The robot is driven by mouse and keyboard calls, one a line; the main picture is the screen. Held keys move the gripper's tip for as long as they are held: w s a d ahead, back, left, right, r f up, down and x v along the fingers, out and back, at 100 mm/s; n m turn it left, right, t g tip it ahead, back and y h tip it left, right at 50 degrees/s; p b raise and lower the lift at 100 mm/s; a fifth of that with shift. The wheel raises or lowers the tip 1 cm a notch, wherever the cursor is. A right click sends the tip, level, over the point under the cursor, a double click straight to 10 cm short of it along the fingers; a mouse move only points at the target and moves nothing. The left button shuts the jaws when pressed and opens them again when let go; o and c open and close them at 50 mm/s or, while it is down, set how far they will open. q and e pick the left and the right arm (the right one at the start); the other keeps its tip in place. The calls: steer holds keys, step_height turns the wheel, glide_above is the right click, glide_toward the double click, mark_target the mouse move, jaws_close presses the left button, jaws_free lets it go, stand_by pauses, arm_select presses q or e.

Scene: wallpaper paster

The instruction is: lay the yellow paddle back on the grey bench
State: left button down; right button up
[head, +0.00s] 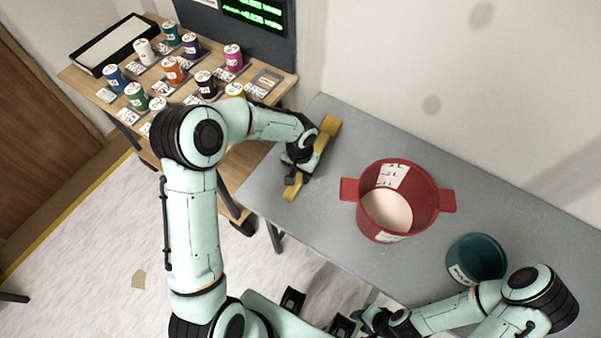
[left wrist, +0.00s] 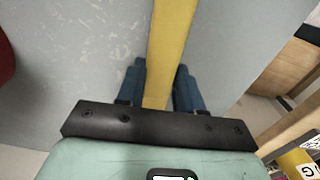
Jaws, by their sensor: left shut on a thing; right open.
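The yellow paddle (head: 327,134) is at the left end of the grey bench (head: 335,210). My left gripper (head: 293,180) is over it, and the gripper and wrist hide its middle. In the left wrist view the yellow paddle (left wrist: 172,45) runs between the two blue fingers of my left gripper (left wrist: 158,85), which are shut on it. The grey bench (left wrist: 90,50) lies under it there. I cannot tell whether the paddle touches the bench. My right gripper (head: 368,322) is open near the bench's front edge, at the bottom of the head view.
A red two-handled pot (head: 370,220) with pale contents stands on the bench right of the paddle. A teal pot (head: 478,258) stands further right. A wooden table (head: 75,72) with several labelled cans is at the left. The bench between paddle and red pot is clear.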

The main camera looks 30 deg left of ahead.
arm_select(q)
steer(key=shift+f, duration=0.25)
steer(key=c, duration=0.7)
jaws_free()
steer(key=shift+c, duration=0.2)
steer(key=shift+f, duration=0.1)
step_height(320, 180, up, 13)
steer(key=shift+s, duration=0.25)
steer(key=shift+a, duration=0.1)
